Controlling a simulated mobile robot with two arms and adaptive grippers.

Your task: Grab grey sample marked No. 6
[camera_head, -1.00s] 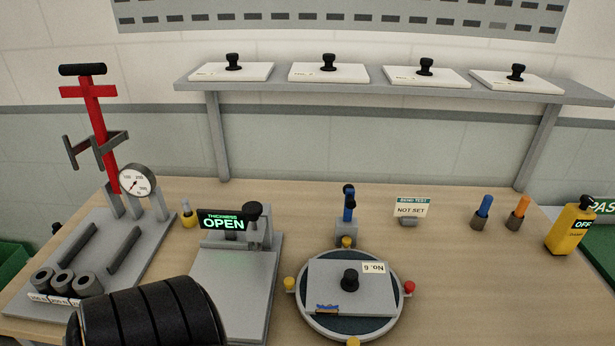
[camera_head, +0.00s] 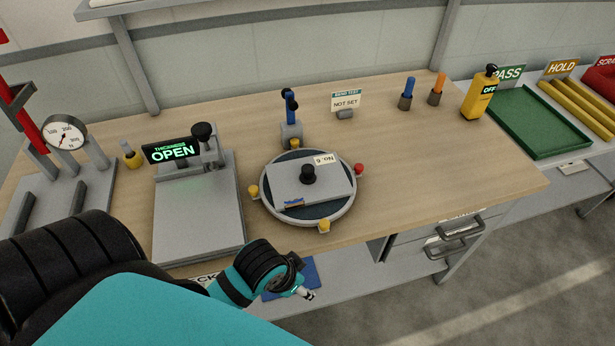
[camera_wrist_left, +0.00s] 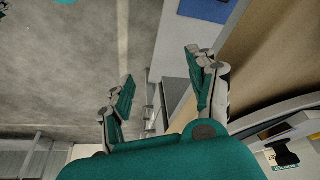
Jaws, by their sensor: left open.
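The grey sample marked No. 6 (camera_head: 325,188) is a flat plate with a black knob (camera_head: 308,174) on top. It lies on the round turntable (camera_head: 279,217), which has red and yellow knobs around its rim. A dark blue and orange mark shows on its front left edge. My left gripper (camera_head: 305,292) is beyond the table's front edge, below and in front of the turntable, clear of the sample. In the left wrist view, its two fingers (camera_wrist_left: 163,85) are spread with nothing between them. My right gripper is not in view.
The thickness gauge (camera_head: 197,222), reading OPEN, stands left of the turntable. A blue-handled tool (camera_head: 290,108) stands behind it. A yellow bottle (camera_head: 480,97) stands back right, near a green PASS tray (camera_head: 535,125). The tabletop right of the turntable is bare.

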